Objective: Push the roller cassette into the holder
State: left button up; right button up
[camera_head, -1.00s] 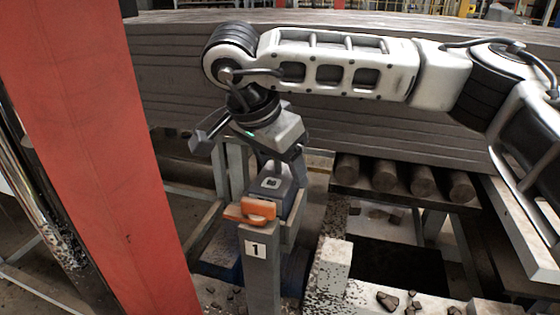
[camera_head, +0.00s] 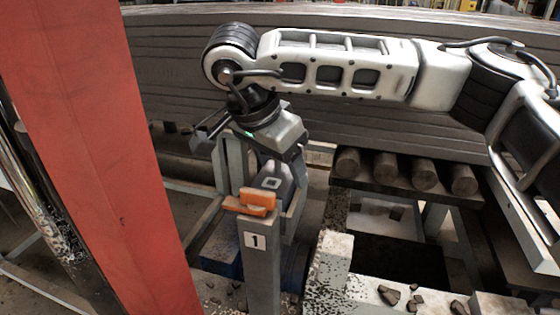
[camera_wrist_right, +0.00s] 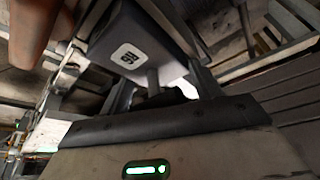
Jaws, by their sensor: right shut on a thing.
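The roller cassette is a dark grey block (camera_head: 272,184) with a pale square label on its top. It sits between the rails of the holder, a grey metal stand (camera_head: 262,275) marked 1. An orange latch piece (camera_head: 258,202) lies at the holder's front end, close to the cassette. My right gripper (camera_head: 279,166) is above and behind the cassette, shut on its handle. The right wrist view shows the cassette (camera_wrist_right: 130,48) beyond the fingers (camera_wrist_right: 165,88), which partly hide the handle. How deep the cassette sits is hidden. My left gripper is not in view.
A red post (camera_head: 95,150) stands close at the left. A large ribbed grey belt (camera_head: 420,130) runs behind my right arm. Several rollers (camera_head: 385,167) lie to the right of the holder. Rubble (camera_head: 389,293) lies on a ledge at the lower right.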

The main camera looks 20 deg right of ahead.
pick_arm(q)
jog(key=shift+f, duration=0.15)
pick_arm(e)
jog(key=o, duration=1.3)
jog(key=shift+o, duration=0.2)
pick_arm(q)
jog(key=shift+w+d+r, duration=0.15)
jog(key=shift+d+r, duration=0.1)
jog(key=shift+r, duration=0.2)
pick_arm(e)
jog(key=v, duration=1.6)
